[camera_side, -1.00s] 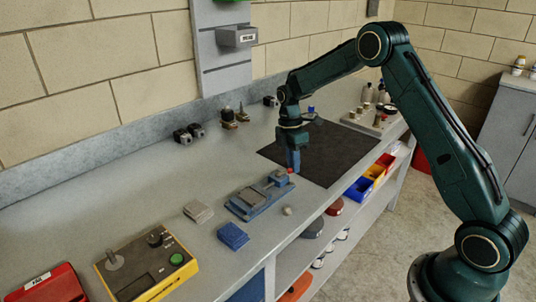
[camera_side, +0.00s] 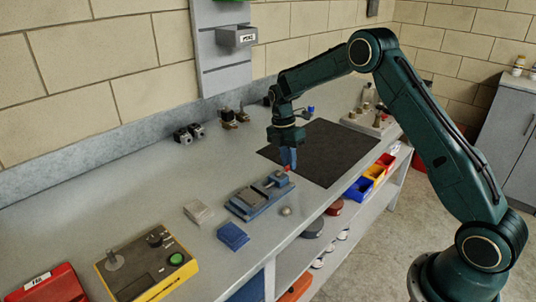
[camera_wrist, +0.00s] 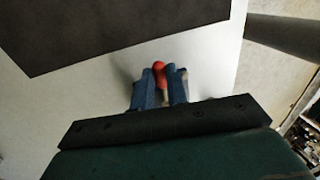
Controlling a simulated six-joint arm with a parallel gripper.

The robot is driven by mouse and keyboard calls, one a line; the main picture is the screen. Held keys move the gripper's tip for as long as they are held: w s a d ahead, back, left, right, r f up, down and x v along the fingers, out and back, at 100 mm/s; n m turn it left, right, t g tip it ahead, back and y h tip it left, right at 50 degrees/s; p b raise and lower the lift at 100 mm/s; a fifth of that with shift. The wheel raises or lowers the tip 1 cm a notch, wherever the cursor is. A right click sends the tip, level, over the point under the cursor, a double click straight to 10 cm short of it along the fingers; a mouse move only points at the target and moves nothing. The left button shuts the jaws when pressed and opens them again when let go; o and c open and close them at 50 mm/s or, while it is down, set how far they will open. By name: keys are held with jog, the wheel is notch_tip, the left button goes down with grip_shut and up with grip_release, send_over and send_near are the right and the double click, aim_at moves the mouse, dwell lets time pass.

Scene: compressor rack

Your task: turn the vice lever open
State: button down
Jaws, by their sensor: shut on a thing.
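The blue-grey vice (camera_side: 250,204) lies on the grey bench at the middle of the side view. Its lever has a red end (camera_side: 286,169) at the vice's far right end. My gripper (camera_side: 288,166) points down there, with its blue fingers at the red end. In the wrist view, my gripper (camera_wrist: 161,82) is shut on the lever, whose red end (camera_wrist: 158,66) shows between and just past the fingertips. The vice's body is hidden in the wrist view.
A dark mat (camera_side: 325,152) lies behind and right of the vice. A small round knob (camera_side: 286,211), a blue block (camera_side: 233,236) and a grey block (camera_side: 198,212) sit close by. A yellow control box (camera_side: 147,266) stands at the front left.

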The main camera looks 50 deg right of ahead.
jog(key=c, duration=1.4)
grip_release()
jog(key=shift+w, duration=0.1)
jog(key=shift+r, duration=0.15)
jog(key=shift+w+r, duration=0.45)
jog(key=shift+r, duration=1.75)
jog(key=shift+w+r, duration=0.4)
jog(key=shift+r, duration=1.75)
jog(key=shift+w+r, duration=0.45)
jog(key=shift+r, duration=1.75)
jog(key=shift+a+r, duration=0.1)
